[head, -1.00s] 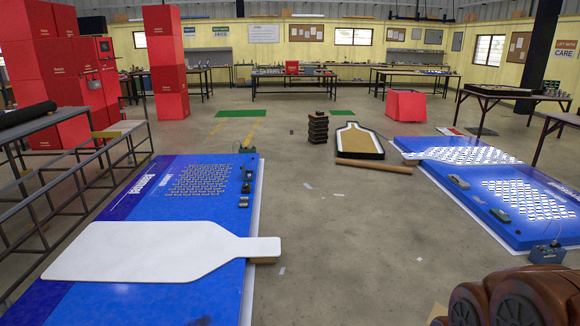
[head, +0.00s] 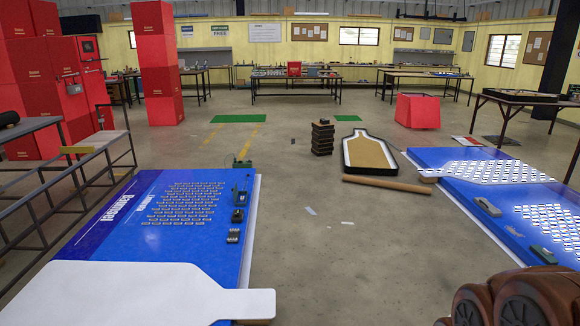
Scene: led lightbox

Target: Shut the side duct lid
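I cannot pick out a side duct lid with certainty in the head view. The stacked red boxes (head: 30,75) at the far left carry a small dark panel (head: 88,46) and a small grey box (head: 75,89); I cannot tell whether either is a lid. My gripper is not in view. Brown rounded parts of my own arm (head: 490,303) show at the lower right, with no fingers visible.
A blue panel (head: 150,243) with a white bottle-shaped board (head: 130,295) is close at left. Another blue panel (head: 460,195) is at right. Between them the floor (head: 335,260) is largely clear, up to a brown roll (head: 387,185) and dark stack (head: 322,138). A metal frame (head: 60,195) stands left.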

